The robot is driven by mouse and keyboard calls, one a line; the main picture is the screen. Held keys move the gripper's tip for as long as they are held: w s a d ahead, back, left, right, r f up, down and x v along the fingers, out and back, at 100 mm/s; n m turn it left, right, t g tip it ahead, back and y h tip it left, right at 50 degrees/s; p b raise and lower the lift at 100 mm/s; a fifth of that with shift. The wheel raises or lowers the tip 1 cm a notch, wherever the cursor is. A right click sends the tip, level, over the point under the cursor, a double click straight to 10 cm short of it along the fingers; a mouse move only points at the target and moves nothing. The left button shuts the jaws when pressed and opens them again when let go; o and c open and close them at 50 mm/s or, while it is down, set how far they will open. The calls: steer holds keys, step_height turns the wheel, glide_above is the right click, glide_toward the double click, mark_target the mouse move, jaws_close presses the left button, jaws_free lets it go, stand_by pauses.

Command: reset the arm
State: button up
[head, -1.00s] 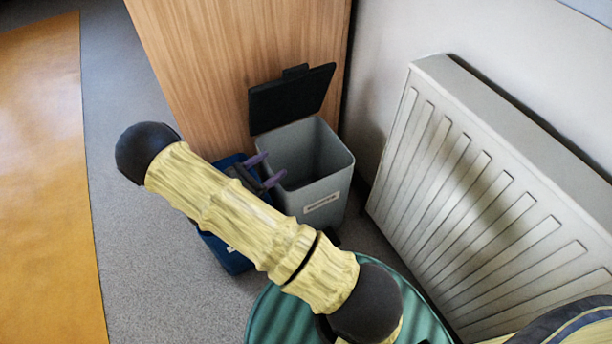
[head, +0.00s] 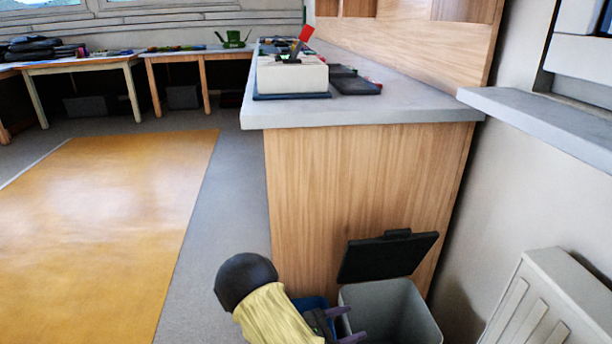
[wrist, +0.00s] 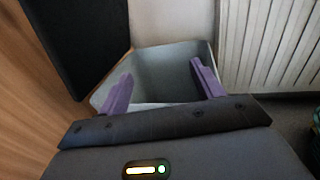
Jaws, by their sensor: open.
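My gripper (wrist: 160,90) is open, its two purple fingers spread apart with nothing between them in the wrist view. It also shows low in the head view (head: 350,324), at the end of my yellow-sleeved arm. Beyond the fingers is a grey bin (wrist: 168,66) with its black lid (wrist: 78,40) raised. In the head view the grey bin (head: 410,312) stands to the right of my gripper, its lid (head: 388,256) standing open. The part of the bin's inside that shows looks empty; its bottom cannot be made out.
A blue container (head: 312,302) is partly hidden behind my arm. A wooden counter (head: 365,190) rises behind the bins, with a white box (head: 292,76) on top. A radiator (head: 550,305) is at right. The yellow floor area (head: 110,220) at left is clear.

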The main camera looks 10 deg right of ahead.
steer(key=s+r+m+g+y+p, duration=0.6)
steer(key=s+r+m+y+p, duration=0.1)
steer(key=s+r+m+y, duration=0.75)
step_height(320, 180, up, 47)
steer(key=m+t+y+p, duration=0.2)
steer(key=m+t+p, duration=0.2)
steer(key=p, duration=3.6)
steer(key=shift+w+a+m+y+p, duration=0.15)
steer(key=shift+a+m+y+p, duration=0.2)
steer(key=shift+m, duration=0.8)
steer(key=shift+f, duration=0.1)
steer(key=shift+c, duration=0.5)
